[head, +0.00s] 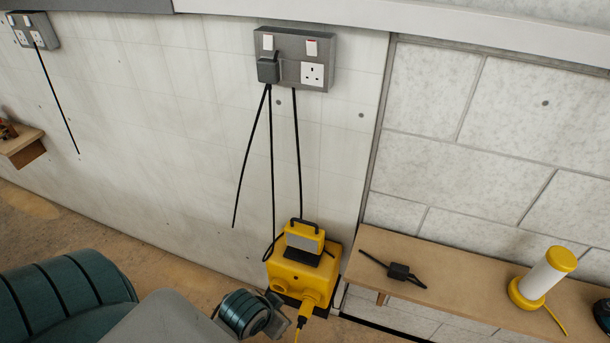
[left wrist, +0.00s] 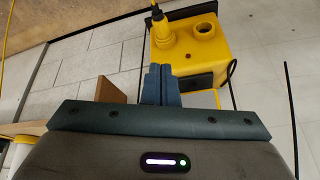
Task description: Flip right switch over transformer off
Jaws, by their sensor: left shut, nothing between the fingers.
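A grey double socket box (head: 330,45) is on the wall above the yellow transformer (head: 335,260). My left gripper (head: 287,313) is low beside the transformer, far below the switches. In the left wrist view its fingers (left wrist: 160,72) are together and empty, in front of the transformer (left wrist: 198,50). My right gripper is not in view.
A yellow work light (head: 303,238) sits on the transformer. Black cables (head: 298,150) hang below the box. A yellow plug (head: 307,308) is in the transformer's front. A wooden shelf (head: 440,268) at right holds a black adapter (head: 400,272) and a yellow-white lamp (head: 542,278). Another socket box (head: 40,20) is far left.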

